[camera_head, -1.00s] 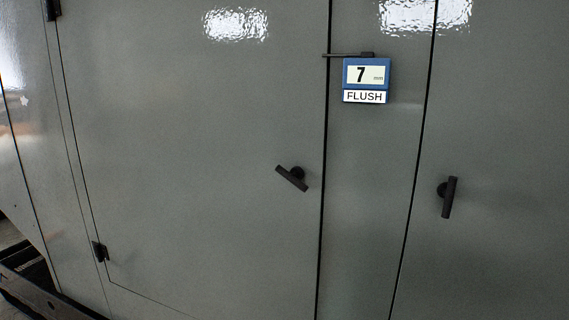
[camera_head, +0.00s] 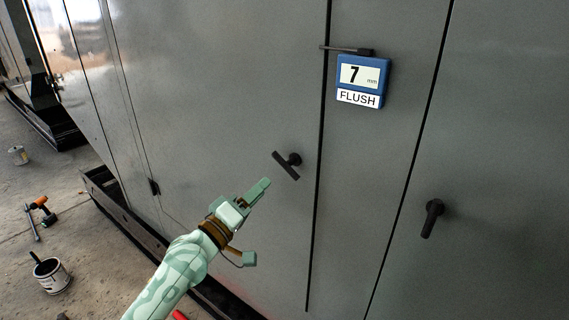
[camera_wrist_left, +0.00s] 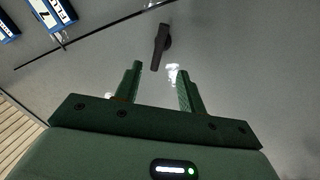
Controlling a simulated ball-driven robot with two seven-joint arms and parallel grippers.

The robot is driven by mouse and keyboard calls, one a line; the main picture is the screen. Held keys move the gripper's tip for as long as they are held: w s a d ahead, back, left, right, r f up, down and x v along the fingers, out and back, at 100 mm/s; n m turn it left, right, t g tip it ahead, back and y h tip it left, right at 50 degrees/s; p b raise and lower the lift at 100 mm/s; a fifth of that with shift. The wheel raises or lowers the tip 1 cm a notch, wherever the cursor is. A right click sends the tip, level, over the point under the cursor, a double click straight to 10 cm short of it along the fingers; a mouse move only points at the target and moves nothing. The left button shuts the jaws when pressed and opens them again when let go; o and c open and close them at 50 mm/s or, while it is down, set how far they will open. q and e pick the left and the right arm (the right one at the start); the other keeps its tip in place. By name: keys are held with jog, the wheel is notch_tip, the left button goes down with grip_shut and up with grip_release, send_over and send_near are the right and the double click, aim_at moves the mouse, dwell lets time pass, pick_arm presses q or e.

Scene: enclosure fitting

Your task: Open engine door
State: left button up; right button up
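The grey engine door (camera_head: 210,110) fills the middle of the head view and looks shut, with a dark seam along its right edge. Its black T-shaped handle (camera_head: 287,166) sits near that seam, tilted. My left gripper (camera_head: 257,221) is open and empty, below and left of the handle, apart from it. In the left wrist view the handle (camera_wrist_left: 161,46) lies just past the tips of my open left gripper (camera_wrist_left: 158,70), roughly between the two fingers. My right gripper is not in view.
A blue gauge (camera_head: 362,82) on the strip right of the door reads 7 mm, FLUSH. A second black handle (camera_head: 433,217) is on the right panel. A paint can (camera_head: 51,276) and an orange drill (camera_head: 40,205) are on the floor at left.

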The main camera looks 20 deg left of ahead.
aim_at(285, 163)
pick_arm(q)
jog(key=x, duration=1)
jog(key=shift+d, duration=0.1)
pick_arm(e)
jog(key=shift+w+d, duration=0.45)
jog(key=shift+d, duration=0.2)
